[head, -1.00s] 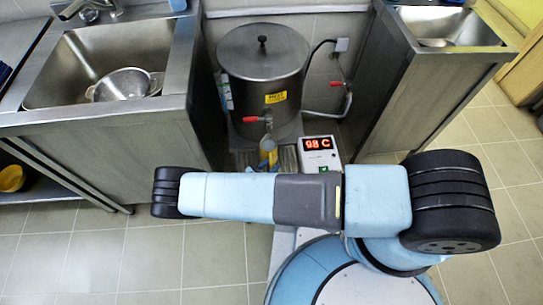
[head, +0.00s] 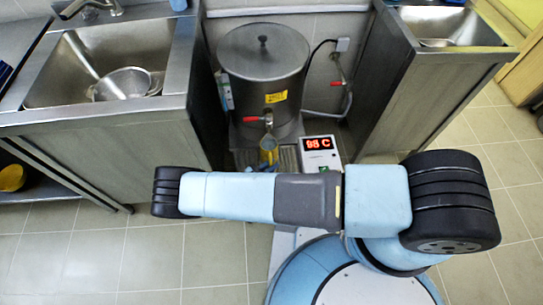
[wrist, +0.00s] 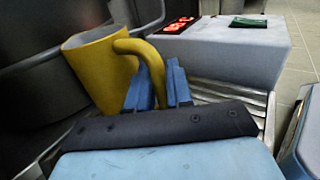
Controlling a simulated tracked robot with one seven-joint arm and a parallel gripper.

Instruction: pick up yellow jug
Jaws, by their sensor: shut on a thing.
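The yellow jug (wrist: 100,68) stands on the left in the wrist view, with its curved handle (wrist: 150,55) facing my gripper. My gripper (wrist: 158,82) has its blue fingers at the lower part of the handle and is shut on it. My gripper is mostly hidden there. I cannot tell whether the jug touches the grille under it.
The steel stockpot (head: 262,75) with its red-handled tap (head: 258,119) stands behind the jug. A white box with a red display reading 98 C (head: 321,153) is close on the right. Steel sink units (head: 105,140) flank both sides. A ribbed metal grille (wrist: 225,93) lies below.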

